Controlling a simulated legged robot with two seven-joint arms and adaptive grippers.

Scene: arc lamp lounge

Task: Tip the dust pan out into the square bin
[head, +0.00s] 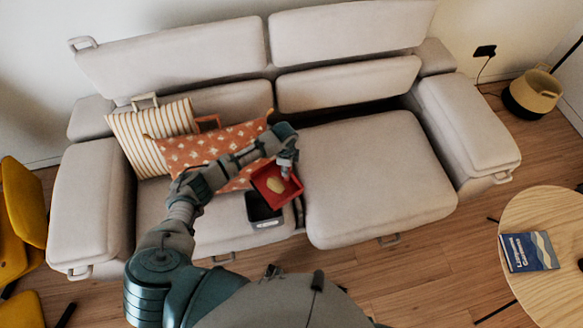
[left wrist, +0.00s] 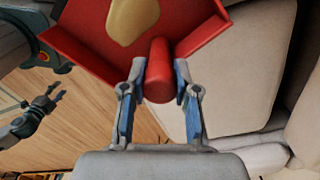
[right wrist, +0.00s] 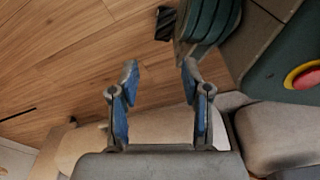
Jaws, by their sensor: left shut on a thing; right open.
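The red dust pan (head: 264,184) is held over the front of the sofa seat, with a pale yellow lump (head: 276,185) lying in it. The lump also shows in the left wrist view (left wrist: 132,18). My left gripper (left wrist: 160,82) is shut on the pan's round red handle. The dark grey square bin (head: 263,210) stands on the sofa seat, just below and left of the pan in the head view; its inside is partly hidden. My right gripper (right wrist: 160,78) is open and empty, above the wood floor in the right wrist view.
An orange patterned cushion (head: 205,152) and a striped cushion (head: 150,130) lie behind my left arm on the sofa (head: 375,180). The right seat is clear. A round table (head: 545,285) with a blue book (head: 528,252) stands at the right, yellow chairs (head: 22,205) at the left.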

